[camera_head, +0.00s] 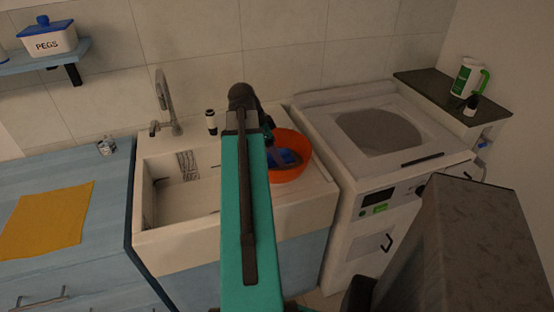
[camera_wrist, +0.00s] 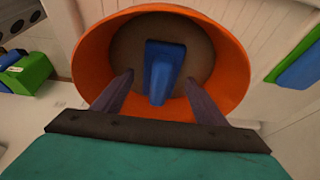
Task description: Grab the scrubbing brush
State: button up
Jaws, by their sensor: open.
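A blue object, which looks like the scrubbing brush (camera_wrist: 161,72), lies inside an orange bowl (camera_wrist: 236,62) in the wrist view. In the head view the blue object (camera_head: 288,157) shows in the orange bowl (camera_head: 292,173), on the counter to the right of the sink basin. My gripper (camera_wrist: 160,77) is open and empty in the wrist view. Its two fingers appear on either side of the blue object, with gaps on both sides. How far the fingertips are above it, I cannot tell. In the head view my arm hides the gripper and the bowl's left part.
The sink (camera_head: 185,205) with its faucet (camera_head: 163,100) is left of the bowl. A white washing machine (camera_head: 310,110) stands close on the right. A dark bottle (camera_head: 211,122) stands behind the sink. An orange cloth (camera_head: 45,220) lies on the blue counter (camera_head: 108,190).

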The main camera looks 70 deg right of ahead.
jog(key=shift+x, duration=1.4)
jog(key=c, duration=1.2)
jog(key=shift+r, duration=0.1)
jog(key=shift+r+b, duration=0.6)
jog(key=shift+r, duration=4.35)
